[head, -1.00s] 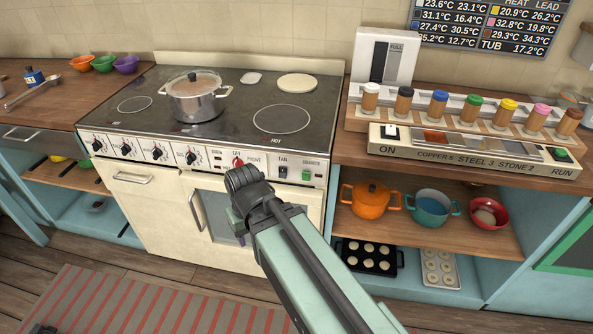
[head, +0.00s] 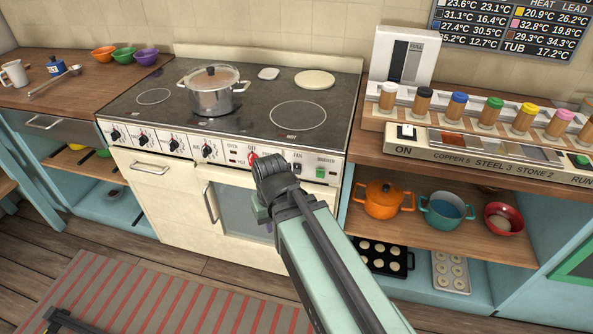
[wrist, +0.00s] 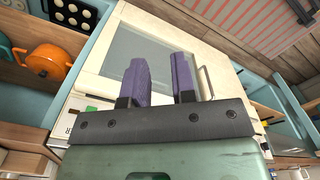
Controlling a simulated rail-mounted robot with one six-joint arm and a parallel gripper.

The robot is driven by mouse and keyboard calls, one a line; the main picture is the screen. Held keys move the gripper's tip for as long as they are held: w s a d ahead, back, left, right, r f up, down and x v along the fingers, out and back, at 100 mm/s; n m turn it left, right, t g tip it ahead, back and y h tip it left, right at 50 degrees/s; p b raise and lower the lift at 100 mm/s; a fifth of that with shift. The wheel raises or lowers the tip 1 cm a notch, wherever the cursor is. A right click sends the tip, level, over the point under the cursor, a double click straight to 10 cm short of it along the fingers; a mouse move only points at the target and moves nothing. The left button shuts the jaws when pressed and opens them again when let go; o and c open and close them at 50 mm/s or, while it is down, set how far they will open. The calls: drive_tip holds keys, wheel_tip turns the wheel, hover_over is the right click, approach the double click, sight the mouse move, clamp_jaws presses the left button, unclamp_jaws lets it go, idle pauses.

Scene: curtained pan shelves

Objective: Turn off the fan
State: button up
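The fingers point toward the pale oven door (wrist: 140,50). In the head view my wrist hides most of the gripper, in front of the stove, below and left of the fan switch. The gripper appears apart from the switch.
A green switch (head: 320,172) sits just right of the fan switch. The stove (head: 130,180) has several black knobs at left and a lidded pot (head: 212,95) on top. An orange pot (head: 382,199) stands on the open shelf at right. The oven handle (head: 211,203) sticks out at left.

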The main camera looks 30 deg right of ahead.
drive_tip(key=w+d, duration=0.2)
drive_tip(key=d, duration=0.1)
drive_tip(key=w+d+r+t, duration=0.1)
drive_tip(key=d, duration=0.2)
drive_tip(key=w+d+t+p, duration=0.1)
drive_tip(key=w+d, duration=0.1)
drive_tip(key=d, duration=0.1)
drive_tip(key=shift+w+d+r+n, duration=0.25)
drive_tip(key=shift+w+d+n, duration=0.05)
drive_tip(key=shift+d+n, duration=0.1)
clamp_jaws()
drive_tip(key=w+d+r+n+t, duration=0.2)
drive_tip(key=w+d+n+t, duration=0.2)
drive_tip(key=w+n, duration=0.2)
drive_tip(key=n, duration=0.2)
drive_tip(key=shift+w+d+n, duration=0.15)
drive_tip(key=shift+w+n, duration=0.05)
drive_tip(key=shift+n, duration=0.2)
drive_tip(key=b, duration=1)
approach(295, 174)
wheel_tip(295, 174, down, 5)
drive_tip(key=a, duration=0.3)
drive_tip(key=shift+w+d+f, duration=0.2)
drive_tip(key=shift+w+d, duration=0.85)
drive_tip(key=shift+w, duration=0.2)
drive_tip(key=shift+w+d, duration=0.3)
drive_tip(key=shift+d, duration=0.05)
